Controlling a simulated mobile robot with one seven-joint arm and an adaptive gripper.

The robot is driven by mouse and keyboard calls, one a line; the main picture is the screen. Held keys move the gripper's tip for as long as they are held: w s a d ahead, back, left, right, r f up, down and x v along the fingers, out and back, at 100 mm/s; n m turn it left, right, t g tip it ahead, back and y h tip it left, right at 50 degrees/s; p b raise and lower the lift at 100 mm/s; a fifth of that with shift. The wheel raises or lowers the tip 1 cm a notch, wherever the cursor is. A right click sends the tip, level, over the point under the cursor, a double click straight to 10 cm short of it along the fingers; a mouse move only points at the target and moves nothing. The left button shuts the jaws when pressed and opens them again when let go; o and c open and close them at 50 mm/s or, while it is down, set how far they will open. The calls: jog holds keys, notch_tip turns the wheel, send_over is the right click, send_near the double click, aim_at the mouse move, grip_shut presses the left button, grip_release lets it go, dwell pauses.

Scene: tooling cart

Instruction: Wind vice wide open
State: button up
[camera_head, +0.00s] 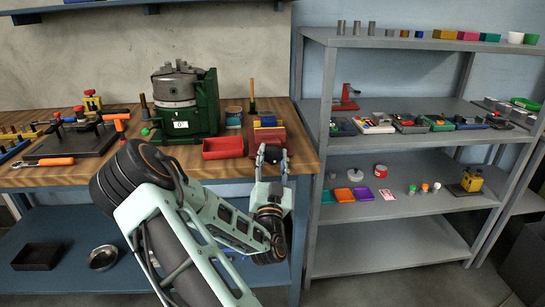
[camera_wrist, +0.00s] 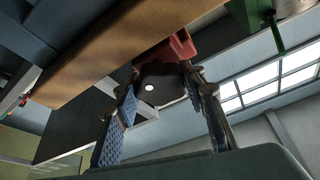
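The vice (camera_head: 266,138) is a red block at the right front of the wooden bench, with a blue and a yellow piece at its top. Its red body also shows in the wrist view (camera_wrist: 180,48). A dark rounded handle end (camera_wrist: 160,86) with a white dot faces my wrist camera. My gripper (camera_head: 272,154) is at the vice's front, past the bench edge. In the wrist view its two blue-padded fingers (camera_wrist: 162,78) stand apart, one on each side of the dark end. I cannot tell whether they press on it. The screw and jaw gap are hidden.
A red bin (camera_head: 223,148) stands just left of the vice, with a green machine (camera_head: 186,112) behind it. An upright rod (camera_head: 252,92) stands behind the vice. Grey shelves (camera_head: 400,198) with small parts stand close on the right.

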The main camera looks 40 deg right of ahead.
jog(key=c, duration=0.4)
jog(key=shift+f+n, duration=0.1)
jog(key=shift+n, duration=0.2)
jog(key=shift+n+t+y+b, duration=0.6)
jog(key=shift+n+b, duration=0.2)
jog(key=shift+n, duration=0.4)
jog(key=n+t+y+b, duration=0.1)
jog(key=n, duration=0.2)
jog(key=shift+d+n+y, duration=0.1)
jog(key=shift+n+y, duration=0.2)
jog(key=shift+n, duration=0.1)
jog(key=n+y, duration=0.1)
jog(key=n, duration=0.1)
jog(key=n+t+y, duration=0.1)
jog(key=n, duration=0.2)
jog(key=shift+y+b, duration=0.3)
jog(key=shift+b, duration=0.1)
jog(key=shift+n+y, duration=0.7)
jog(key=shift+n, duration=0.85)
jog(key=shift+n+y, duration=0.7)
jog(key=shift+n, duration=0.85)
jog(key=shift+r, duration=0.2)
jog(key=o, duration=1.2)
